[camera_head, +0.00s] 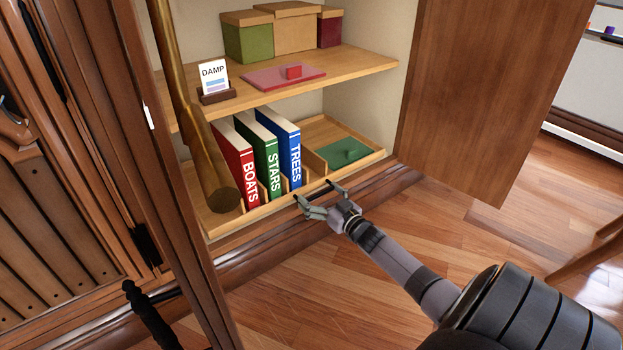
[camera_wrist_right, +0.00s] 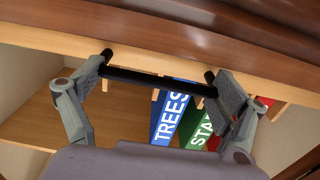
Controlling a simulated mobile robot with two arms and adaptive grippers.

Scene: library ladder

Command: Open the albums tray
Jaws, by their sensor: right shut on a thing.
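The albums tray (camera_head: 358,163) is a light wooden tray on the cabinet's lower shelf. It holds a red BOATS album (camera_head: 236,160), a green STARS album (camera_head: 259,150) and a blue TREES album (camera_head: 282,142), upright between wooden dividers. My right gripper (camera_head: 317,194) is at the tray's front edge. In the right wrist view, its fingers are shut on the black bar handle (camera_wrist_right: 155,82), one finger at each end. How far the tray is out is hard to tell. My left gripper is not in view.
The upper shelf (camera_head: 355,66) holds boxes, a DAMP card (camera_head: 214,76) and a red flat piece (camera_head: 284,77). A brown pole (camera_head: 190,105) slants in front of the tray's left end. An open wooden door (camera_head: 490,85) stands at right. The floor (camera_head: 330,270) before the cabinet is clear.

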